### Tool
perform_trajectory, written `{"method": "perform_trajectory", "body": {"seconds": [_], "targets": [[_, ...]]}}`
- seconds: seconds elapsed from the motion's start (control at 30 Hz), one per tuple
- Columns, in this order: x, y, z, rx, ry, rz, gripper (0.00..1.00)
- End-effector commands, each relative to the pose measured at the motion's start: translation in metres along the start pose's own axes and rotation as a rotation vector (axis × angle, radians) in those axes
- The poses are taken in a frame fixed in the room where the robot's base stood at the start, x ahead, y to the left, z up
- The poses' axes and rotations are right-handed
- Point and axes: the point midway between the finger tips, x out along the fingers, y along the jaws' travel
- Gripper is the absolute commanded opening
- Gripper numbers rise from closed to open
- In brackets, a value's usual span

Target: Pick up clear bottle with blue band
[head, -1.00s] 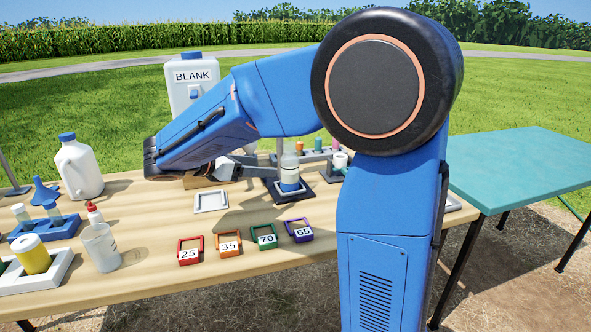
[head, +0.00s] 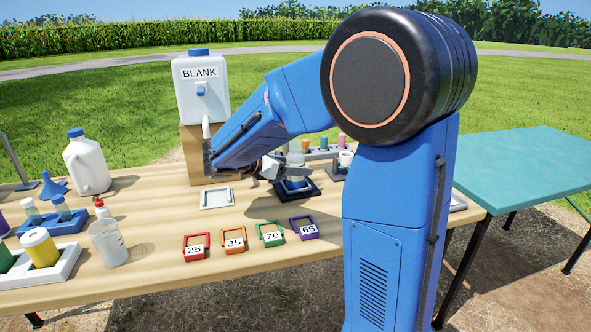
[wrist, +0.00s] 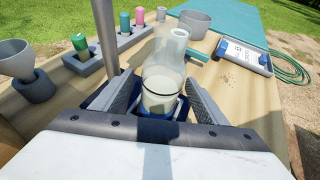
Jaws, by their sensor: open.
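In the head view the bottle (head: 296,162) is partly hidden by my gripper and stands on a dark square base (head: 305,195). My gripper (wrist: 163,95) is open, with one finger on each side of the lower bottle. It also shows in the head view (head: 270,168). I cannot tell whether either finger touches the bottle.
Behind the bottle is a rack (wrist: 125,40) of coloured-capped vials. A grey cup (wrist: 195,20) and a meter (wrist: 242,55) lie beyond. A grey funnel (wrist: 22,60) stands at left.

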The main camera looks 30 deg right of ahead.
Motion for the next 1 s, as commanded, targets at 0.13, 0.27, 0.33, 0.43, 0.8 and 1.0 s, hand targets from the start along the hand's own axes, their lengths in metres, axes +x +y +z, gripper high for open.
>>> {"method": "perform_trajectory", "body": {"seconds": [0.13,0.27,0.33,0.43,0.8,1.0], "targets": [[0.018,-0.003,0.001,0.0,-0.001,-0.003,0.67],[0.035,-0.003,0.002,0.0,0.0,-0.003,0.67],[0.042,-0.003,0.002,0.0,0.0,-0.001,0.67],[0.045,-0.002,0.002,0.0,0.0,0.0,0.67],[0.044,-0.002,0.002,0.0,0.0,0.001,0.19],[0.044,-0.002,0.002,0.0,0.0,0.001,0.17]]}}
